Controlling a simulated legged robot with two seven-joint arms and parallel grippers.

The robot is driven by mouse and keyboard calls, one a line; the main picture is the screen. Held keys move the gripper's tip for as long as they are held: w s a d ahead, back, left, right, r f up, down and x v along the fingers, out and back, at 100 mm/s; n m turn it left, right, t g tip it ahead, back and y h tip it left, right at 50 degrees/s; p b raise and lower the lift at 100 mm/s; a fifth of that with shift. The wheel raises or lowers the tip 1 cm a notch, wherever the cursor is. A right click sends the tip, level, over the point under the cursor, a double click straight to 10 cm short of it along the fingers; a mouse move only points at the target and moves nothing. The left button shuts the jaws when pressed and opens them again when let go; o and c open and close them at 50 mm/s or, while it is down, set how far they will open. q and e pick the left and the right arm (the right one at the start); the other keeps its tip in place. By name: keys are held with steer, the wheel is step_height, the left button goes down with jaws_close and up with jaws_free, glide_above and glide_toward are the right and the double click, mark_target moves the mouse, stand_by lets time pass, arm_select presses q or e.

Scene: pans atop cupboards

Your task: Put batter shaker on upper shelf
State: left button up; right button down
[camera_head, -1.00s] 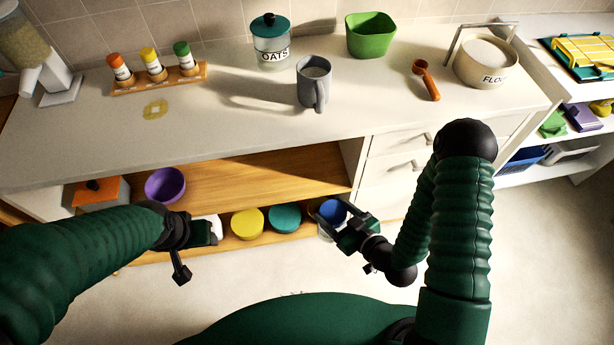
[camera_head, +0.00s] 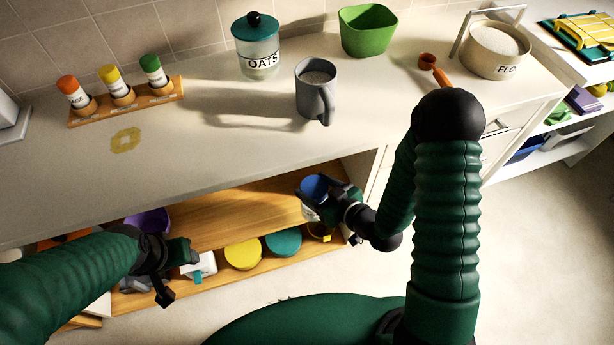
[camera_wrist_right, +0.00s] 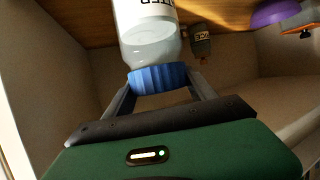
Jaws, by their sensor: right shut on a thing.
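The batter shaker is a clear bottle with a blue lid (camera_head: 313,186), at the right end of the open cupboard in the head view. My right gripper (camera_head: 316,197) is shut on it around the lid. In the right wrist view the shaker (camera_wrist_right: 149,42) appears inverted, its lid between my two fingers and part of its label cut off. The wooden upper shelf (camera_head: 240,212) lies beside the shaker; whether they touch I cannot tell. My left gripper (camera_head: 177,274) is in front of the cupboard's left part, with its fingers apart and nothing between them.
Yellow (camera_head: 243,254) and teal (camera_head: 283,242) lidded containers stand on the lower shelf. A purple bowl (camera_head: 150,220) sits at the upper shelf's left, partly hidden. The countertop edge overhangs the shelves. A grey mug (camera_head: 312,92) stands above. The upper shelf's middle is clear.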

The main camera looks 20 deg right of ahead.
mark_target(315, 176)
steer(key=w+f+b, duration=0.1)
steer(key=b, duration=0.1)
steer(key=w+b, duration=0.1)
steer(key=b, duration=0.1)
steer(key=shift+w+d+f, duration=0.2)
steer(key=shift+w+f, duration=0.1)
steer(key=shift+f, duration=0.1)
steer(key=w, duration=0.1)
steer(key=w+r+p, duration=0.1)
steer(key=shift+w, duration=0.3)
arm_select(q)
steer(key=s+b+x, duration=0.1)
steer(key=b+x, duration=0.1)
steer(key=x, duration=0.5)
steer(key=shift+f, duration=0.35)
arm_select(e)
steer(key=w+f, duration=0.4)
steer(key=w, duration=0.1)
steer(key=shift+d, duration=0.45)
arm_select(q)
steer(key=shift+s+a+f, duration=0.1)
steer(key=shift+s, duration=0.05)
arm_select(e)
steer(key=shift+c, duration=1.5)
jaws_free()
